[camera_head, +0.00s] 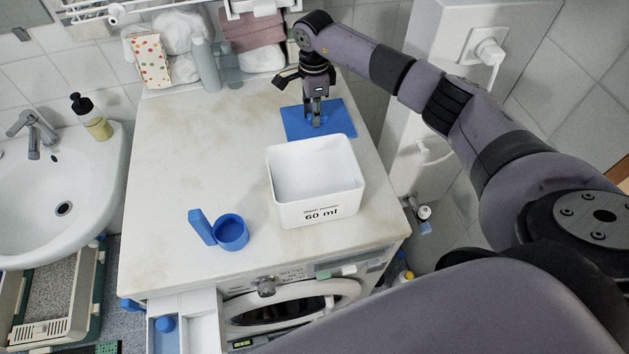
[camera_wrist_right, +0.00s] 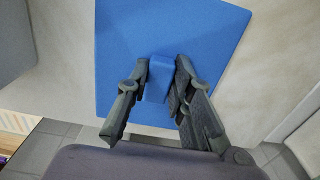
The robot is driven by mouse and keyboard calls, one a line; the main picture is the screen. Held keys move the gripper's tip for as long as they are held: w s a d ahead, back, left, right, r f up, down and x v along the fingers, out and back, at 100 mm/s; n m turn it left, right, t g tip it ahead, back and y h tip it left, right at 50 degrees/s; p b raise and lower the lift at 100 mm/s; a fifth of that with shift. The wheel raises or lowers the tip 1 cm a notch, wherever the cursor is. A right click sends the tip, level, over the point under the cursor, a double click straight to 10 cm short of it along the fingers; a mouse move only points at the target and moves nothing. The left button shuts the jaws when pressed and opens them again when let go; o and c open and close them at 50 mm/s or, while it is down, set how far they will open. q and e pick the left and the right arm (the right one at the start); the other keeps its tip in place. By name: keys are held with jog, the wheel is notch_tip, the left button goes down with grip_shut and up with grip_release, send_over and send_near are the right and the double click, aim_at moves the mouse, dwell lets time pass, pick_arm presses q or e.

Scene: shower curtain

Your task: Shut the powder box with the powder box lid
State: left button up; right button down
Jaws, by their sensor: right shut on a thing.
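The white, open powder box (camera_head: 314,208), labelled 60 ml, stands on the white worktop at the right. White powder shows inside. The flat blue powder box lid (camera_head: 295,122) is behind the box, near the worktop's back right edge; it fills much of the right wrist view (camera_wrist_right: 130,40). My right gripper (camera_head: 314,122) points down over the lid, and its fingers (camera_wrist_right: 158,85) are shut on the lid's small blue handle. I cannot tell whether the lid touches the worktop. My left gripper is in neither view.
A blue measuring scoop (camera_head: 231,232) lies on the worktop left of the box. A grey-blue bottle (camera_head: 206,65) and towels (camera_head: 252,28) are at the back. A sink (camera_head: 60,190) is at the left. The worktop's left middle is clear.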

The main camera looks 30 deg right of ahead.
jog(key=shift+r+p, duration=0.7)
jog(key=shift+r, duration=0.9)
dwell(0.6)
jog(key=shift+r+p, duration=1.3)
jog(key=shift+r, duration=1.15)
